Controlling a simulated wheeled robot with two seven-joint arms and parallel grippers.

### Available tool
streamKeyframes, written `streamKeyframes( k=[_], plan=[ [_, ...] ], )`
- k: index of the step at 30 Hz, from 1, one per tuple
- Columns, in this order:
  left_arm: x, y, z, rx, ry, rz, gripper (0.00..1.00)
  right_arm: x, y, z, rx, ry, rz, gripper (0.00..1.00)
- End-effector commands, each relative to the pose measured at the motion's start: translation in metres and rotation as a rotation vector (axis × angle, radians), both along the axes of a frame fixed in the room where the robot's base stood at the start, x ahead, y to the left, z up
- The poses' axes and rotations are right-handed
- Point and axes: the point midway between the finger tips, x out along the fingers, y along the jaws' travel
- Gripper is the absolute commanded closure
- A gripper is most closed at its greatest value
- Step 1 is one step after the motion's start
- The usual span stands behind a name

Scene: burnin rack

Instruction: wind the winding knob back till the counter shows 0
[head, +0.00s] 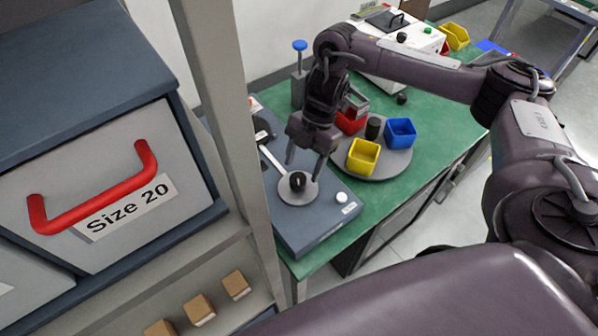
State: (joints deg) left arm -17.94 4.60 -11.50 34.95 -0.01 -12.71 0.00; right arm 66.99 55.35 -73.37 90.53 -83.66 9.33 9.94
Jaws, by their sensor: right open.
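A black winding knob (297,181) stands on a light grey disc (294,199) on a blue-grey base unit (318,232) on the green table. My right gripper (303,169) points down at the knob, with its two fingers spread. The fingertips are close above or beside the knob; I cannot tell whether they touch it. I cannot make out a counter reading; part of the unit is hidden behind my gripper and the rack post. My left gripper is not in view.
A round turntable (398,166) with yellow (363,155), blue (400,132) and red bins stands right of the unit. A rack post (222,85) and a drawer marked Size 20 (100,190) block the left side. Small boxes (198,309) sit on a lower shelf.

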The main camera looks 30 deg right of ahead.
Motion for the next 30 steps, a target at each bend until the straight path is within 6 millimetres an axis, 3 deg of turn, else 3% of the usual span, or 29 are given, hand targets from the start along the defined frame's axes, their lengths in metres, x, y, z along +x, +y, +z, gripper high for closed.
streamKeyframes(
  k=[3, 9, 19, 30],
  plan=[
    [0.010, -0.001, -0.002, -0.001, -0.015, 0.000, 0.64, -0.003, 0.006, -0.017, 0.002, 0.003, 0.000, 0.41],
    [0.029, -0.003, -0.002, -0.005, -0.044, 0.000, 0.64, -0.005, 0.012, -0.030, 0.001, 0.000, 0.000, 0.41],
    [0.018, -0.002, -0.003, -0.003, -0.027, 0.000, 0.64, -0.005, 0.012, -0.032, 0.000, -0.001, 0.000, 0.41],
    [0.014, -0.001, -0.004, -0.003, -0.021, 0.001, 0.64, -0.005, 0.012, -0.031, 0.000, -0.001, 0.000, 0.85]
  ],
)
